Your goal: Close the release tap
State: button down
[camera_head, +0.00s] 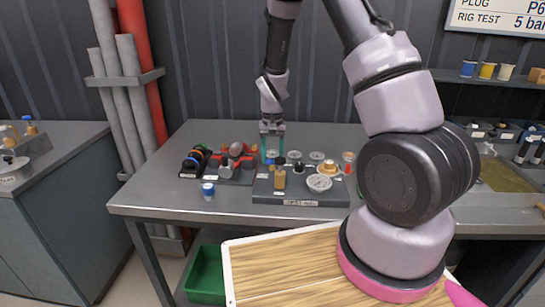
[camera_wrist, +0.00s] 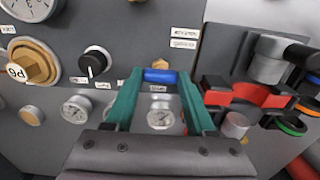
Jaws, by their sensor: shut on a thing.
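My gripper (camera_head: 272,156) reaches down over the back left of the grey pump panel (camera_head: 300,200) on the bench. In the wrist view its two teal fingers (camera_wrist: 160,76) are shut on a small blue handle (camera_wrist: 160,73), which lies crosswise between the fingertips. A small label sits just below the handle; I cannot read it, so I cannot confirm from it that this is the release tap. The handle's base is not clear. A white-faced gauge (camera_wrist: 161,118) shows between the fingers. A black knob (camera_wrist: 95,63) with a white line stands to their left.
A brass fitting (camera_wrist: 32,65) and more gauges crowd the panel beside my fingers. A blue-and-white pot (camera_head: 208,190) stands at the bench front. A wooden board (camera_head: 285,268) is nearer me.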

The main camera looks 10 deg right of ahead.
jog(key=shift+c, duration=1.2)
grip_release()
jog(key=shift+r, duration=0.1)
notch_tip(320, 180, up, 11)
jog(key=s+d+r+t+y, duration=0.15)
jog(key=s+r, duration=0.25)
jog(key=r, duration=0.5)
jog(key=s+d+r+t, duration=0.2)
jog(key=s+r, duration=0.3)
jog(key=r, duration=0.4)
jog(key=s+d+r+t, duration=0.1)
jog(key=s+r+t, duration=0.1)
jog(key=s, duration=0.4)
jog(key=s+d+r+t, duration=0.1)
jog(key=s+r, duration=0.4)
jog(key=s, duration=0.2)
jog(key=shift+d+t, duration=0.25)
jog(key=shift+t, duration=0.1)
